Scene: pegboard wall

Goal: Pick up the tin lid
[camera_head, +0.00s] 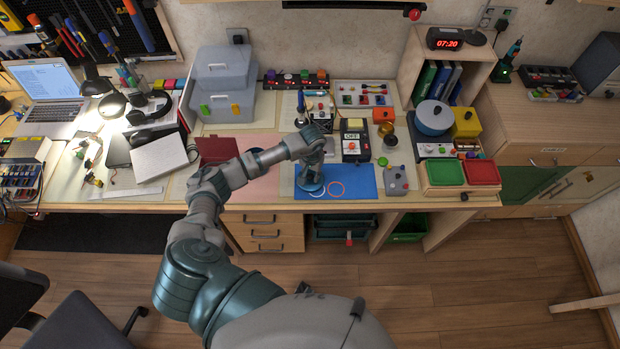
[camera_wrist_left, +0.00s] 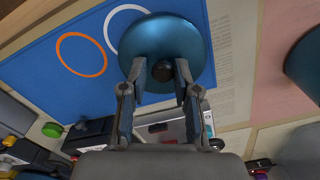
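The tin lid (camera_head: 311,187) is a round, glossy blue disc on the blue mat (camera_head: 362,178) near the bench's front edge. In the left wrist view the lid (camera_wrist_left: 195,42) has a dark round knob (camera_wrist_left: 167,70) and partly covers a white ring. My left gripper (camera_head: 311,170) is right over the lid, pointing down. In the left wrist view my left gripper (camera_wrist_left: 160,82) is open, its fingers apart on either side of the knob. A gap shows beside the left finger; contact on the right is unclear. My right gripper is in neither view.
An orange ring (camera_head: 336,188) is marked on the mat beside the lid. A grey box (camera_head: 398,180) with a green knob stands to the right, then green and red trays (camera_head: 444,173). A pink mat (camera_head: 259,176) lies to the left. A meter (camera_head: 355,146) stands behind.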

